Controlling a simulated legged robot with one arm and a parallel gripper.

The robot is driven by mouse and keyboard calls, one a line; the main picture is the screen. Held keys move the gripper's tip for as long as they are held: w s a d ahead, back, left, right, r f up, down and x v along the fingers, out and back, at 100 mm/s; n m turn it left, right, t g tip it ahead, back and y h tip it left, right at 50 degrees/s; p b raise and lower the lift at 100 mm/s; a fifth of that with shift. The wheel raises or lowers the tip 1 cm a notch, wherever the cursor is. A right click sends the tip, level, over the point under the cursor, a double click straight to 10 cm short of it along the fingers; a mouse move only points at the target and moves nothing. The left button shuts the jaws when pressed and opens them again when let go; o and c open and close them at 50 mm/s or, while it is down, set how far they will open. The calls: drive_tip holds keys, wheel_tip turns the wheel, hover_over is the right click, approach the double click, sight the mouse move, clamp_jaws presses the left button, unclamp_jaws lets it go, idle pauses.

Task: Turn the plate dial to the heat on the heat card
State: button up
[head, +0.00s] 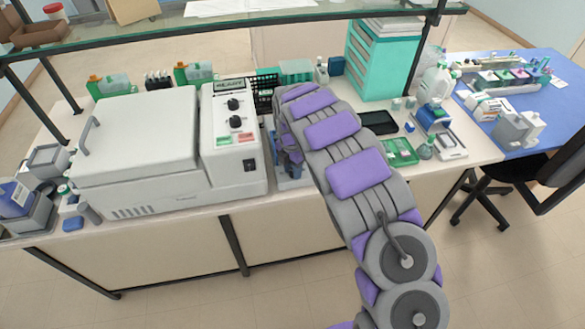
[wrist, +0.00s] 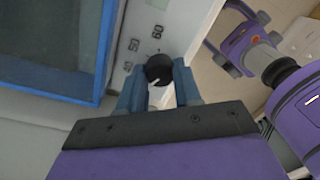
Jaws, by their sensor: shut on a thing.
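In the wrist view, a small black round dial (wrist: 158,66) sits on a pale panel with printed numbers, of which 50 and 60 can be read. A white mark shows on the dial's lower edge in the picture. The blue fingers of my gripper (wrist: 159,82) are shut on the dial, one on each side. Beside it on the left is a dark flat surface with a blue frame (wrist: 97,55), seen in part. In the head view my arm covers the dial and most of the gripper. I cannot make out the heat card.
A large white machine (head: 140,150) with its own knobbed control panel (head: 232,130) stands left of my arm. A black tablet (head: 378,123) and a green tray (head: 401,152) lie to the right. A glass shelf (head: 230,28) crosses above the bench.

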drive_tip(key=shift+w, duration=0.1)
drive_tip(key=shift+c, duration=1)
